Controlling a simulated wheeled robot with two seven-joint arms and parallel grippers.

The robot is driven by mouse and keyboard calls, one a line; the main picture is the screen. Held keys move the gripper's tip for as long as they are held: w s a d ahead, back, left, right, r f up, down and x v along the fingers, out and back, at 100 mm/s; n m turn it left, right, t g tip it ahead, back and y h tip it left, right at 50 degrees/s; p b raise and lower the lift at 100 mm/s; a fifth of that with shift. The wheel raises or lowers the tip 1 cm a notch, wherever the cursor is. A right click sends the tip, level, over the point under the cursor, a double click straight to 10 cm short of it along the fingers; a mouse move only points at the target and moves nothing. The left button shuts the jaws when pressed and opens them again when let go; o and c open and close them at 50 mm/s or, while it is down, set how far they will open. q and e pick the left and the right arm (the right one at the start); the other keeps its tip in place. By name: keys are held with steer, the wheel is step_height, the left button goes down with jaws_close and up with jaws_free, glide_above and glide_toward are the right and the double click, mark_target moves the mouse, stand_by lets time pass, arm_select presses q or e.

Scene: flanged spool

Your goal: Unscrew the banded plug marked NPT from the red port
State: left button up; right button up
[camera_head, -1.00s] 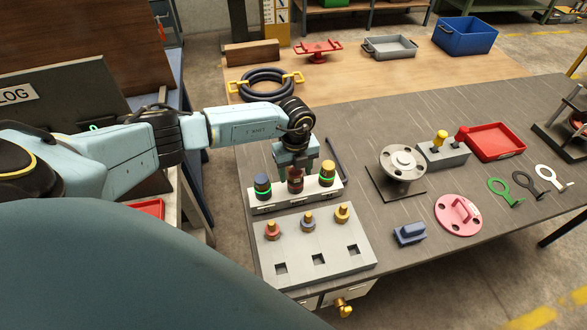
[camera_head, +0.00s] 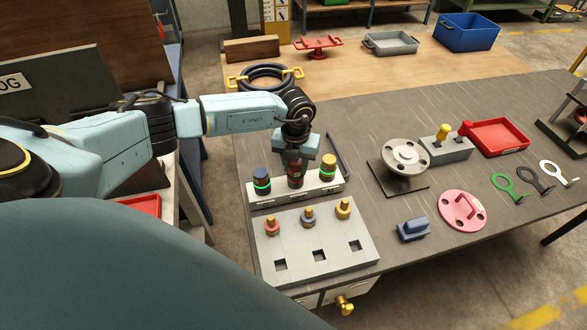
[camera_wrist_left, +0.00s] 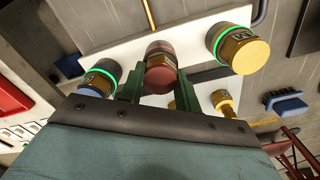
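A pale rack (camera_head: 288,190) holds three upright ports in a row, blue, red and yellow. The middle one (camera_head: 295,178), dark red, carries the plug (camera_wrist_left: 160,78), whose reddish end and lettered metallic band show in the left wrist view; the lettering is too small to read. My left gripper (camera_head: 295,162) is over this plug, its green fingers (camera_wrist_left: 160,92) on either side of it. The frames do not settle whether they press on it. The blue (camera_head: 262,182) and yellow (camera_head: 328,168) ports have green rings. My right gripper is out of view.
A grey board (camera_head: 318,235) with three small plugs and square holes lies in front of the rack. A flanged spool (camera_head: 404,160), pink disc (camera_head: 462,211), blue brush-like block (camera_head: 412,230) and red tray (camera_head: 498,138) are to the right. A dark rod (camera_head: 338,157) lies behind the rack.

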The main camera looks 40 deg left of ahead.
arm_select(q)
steer(key=c, duration=0.5)
steer(key=shift+o, duration=0.2)
steer(key=n+p, duration=0.3)
steer(key=n, duration=0.2)
steer(key=shift+r, duration=0.2)
steer(key=n+p, duration=0.3)
steer(key=n, duration=0.3)
steer(key=shift+d, duration=0.1)
steer(key=shift+f+n, duration=0.15)
steer(key=shift+n, duration=0.45)
